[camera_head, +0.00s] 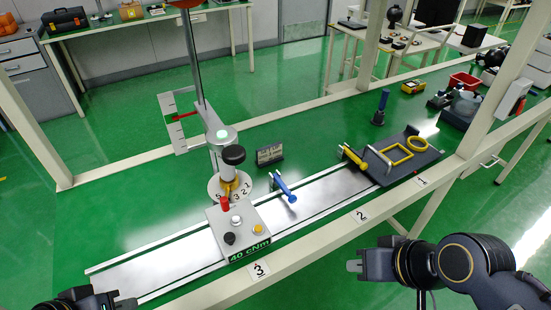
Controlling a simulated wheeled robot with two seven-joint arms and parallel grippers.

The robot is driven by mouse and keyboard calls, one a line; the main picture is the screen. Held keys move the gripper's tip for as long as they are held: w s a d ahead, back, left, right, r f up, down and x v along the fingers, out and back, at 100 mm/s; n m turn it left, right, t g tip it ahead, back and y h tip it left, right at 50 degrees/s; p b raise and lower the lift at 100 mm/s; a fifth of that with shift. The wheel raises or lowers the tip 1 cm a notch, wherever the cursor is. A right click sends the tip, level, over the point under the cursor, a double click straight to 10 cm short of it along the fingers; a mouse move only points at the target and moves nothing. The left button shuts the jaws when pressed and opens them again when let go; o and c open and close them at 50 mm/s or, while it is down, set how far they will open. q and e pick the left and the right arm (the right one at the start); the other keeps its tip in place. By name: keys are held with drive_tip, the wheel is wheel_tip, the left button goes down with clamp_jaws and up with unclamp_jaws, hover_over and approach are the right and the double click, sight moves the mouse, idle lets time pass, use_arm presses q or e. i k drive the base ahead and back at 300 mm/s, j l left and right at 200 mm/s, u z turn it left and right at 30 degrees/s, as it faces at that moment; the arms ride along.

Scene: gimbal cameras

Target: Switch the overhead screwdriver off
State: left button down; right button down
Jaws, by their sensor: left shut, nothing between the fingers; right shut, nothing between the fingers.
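A grey control box (241,252) labelled "40 cNm" stands on the metal rail strip in the middle. On it are a red switch or knob (225,204), a white button (236,221), a black knob (229,239) and a yellow button (258,229). Behind it rises a grey post (194,60) with a green-lit top (222,134) and a black-capped part; which part is the screwdriver I cannot tell. My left gripper (124,302) is shut and empty at the bottom left, partly cut off. My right gripper (354,258) is shut and empty, right of the box and apart from it.
A white bracket with a red pointer (183,116) stands beside the post. A blue-handled tool (284,187) and a dark tray (408,165) with yellow parts are to the right. A pale frame beam (314,249) marked 1, 2, 3 runs along the front. A red bin (464,81) is far right.

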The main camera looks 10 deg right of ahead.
sight(519, 109)
drive_tip(key=z, duration=1.9)
